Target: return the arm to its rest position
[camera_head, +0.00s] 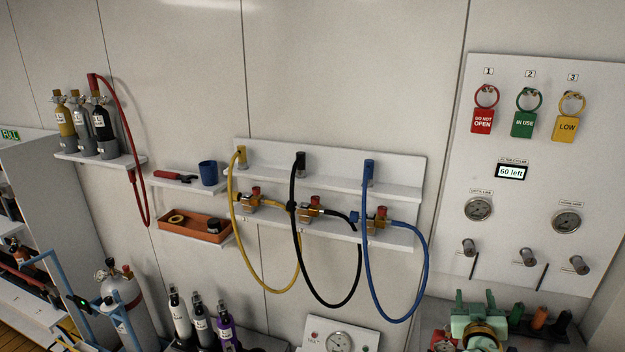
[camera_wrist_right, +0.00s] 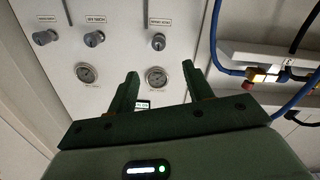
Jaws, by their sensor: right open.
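My right gripper (camera_head: 475,299) is at the bottom right of the head view, below the wall panel (camera_head: 520,245). Its green fingers point up, apart and empty. In the right wrist view the two fingers (camera_wrist_right: 160,88) stand apart with the gauges and knobs of the panel behind them. Nothing is between the fingers. Most of my right arm is out of view. My left gripper is in neither view.
The panel has tags, two gauges, several knobs and a display (camera_head: 511,172) reading "60 left". Left of it, yellow, black and blue hoses (camera_head: 424,285) loop from a shelf. Cylinders (camera_head: 200,325) stand below. A gauge box (camera_head: 340,340) stands left of my right gripper.

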